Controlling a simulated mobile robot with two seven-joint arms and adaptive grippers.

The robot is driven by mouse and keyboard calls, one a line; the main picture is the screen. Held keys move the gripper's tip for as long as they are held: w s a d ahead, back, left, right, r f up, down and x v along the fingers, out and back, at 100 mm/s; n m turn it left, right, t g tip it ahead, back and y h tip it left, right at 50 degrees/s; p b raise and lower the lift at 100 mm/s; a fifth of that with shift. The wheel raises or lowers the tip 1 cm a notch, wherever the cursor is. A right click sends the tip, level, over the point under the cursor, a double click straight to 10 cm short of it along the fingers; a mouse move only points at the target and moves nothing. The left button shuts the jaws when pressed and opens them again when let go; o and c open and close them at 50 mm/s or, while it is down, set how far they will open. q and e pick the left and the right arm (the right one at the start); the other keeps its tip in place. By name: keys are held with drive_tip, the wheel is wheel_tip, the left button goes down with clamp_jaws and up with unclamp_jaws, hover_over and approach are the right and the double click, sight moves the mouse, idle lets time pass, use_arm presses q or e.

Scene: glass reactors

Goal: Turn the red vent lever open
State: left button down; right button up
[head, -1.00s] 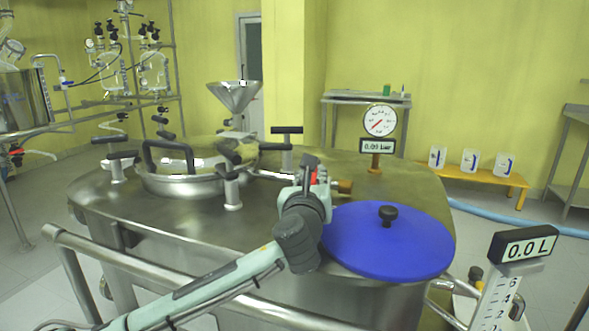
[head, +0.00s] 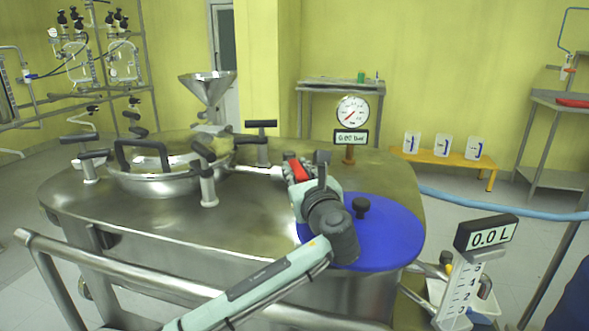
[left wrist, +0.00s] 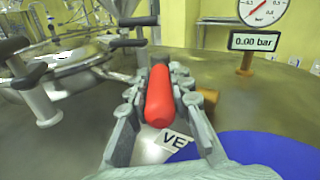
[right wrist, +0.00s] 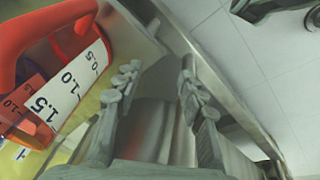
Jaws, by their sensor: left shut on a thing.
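The red vent lever (left wrist: 159,97) stands between the fingers of my left gripper (left wrist: 158,92) in the left wrist view. The fingers are shut on it from both sides. In the head view the lever (head: 299,170) shows as a small red patch at my left gripper (head: 297,168), on top of the steel vessel left of the blue lid. A white label (left wrist: 174,140) reading "VE" is partly hidden under the gripper. My right gripper (right wrist: 156,92) shows only in the right wrist view, its fingers apart and nothing between them.
A pressure gauge (head: 352,110) with a 0.00 bar display stands behind the lever. The blue lid (head: 385,237) lies right of it, and a steel hatch (head: 155,182) with black handles lies left. A red-handled measuring jug (right wrist: 70,75) is beside my right gripper.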

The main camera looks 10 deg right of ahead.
use_arm(q)
drive_tip(key=c, duration=1.3)
unclamp_jaws()
drive_tip(key=shift+c, duration=0.2)
drive_tip(key=s, duration=0.8)
drive_tip(key=s+d, duration=0.1)
drive_tip(key=s, duration=0.3)
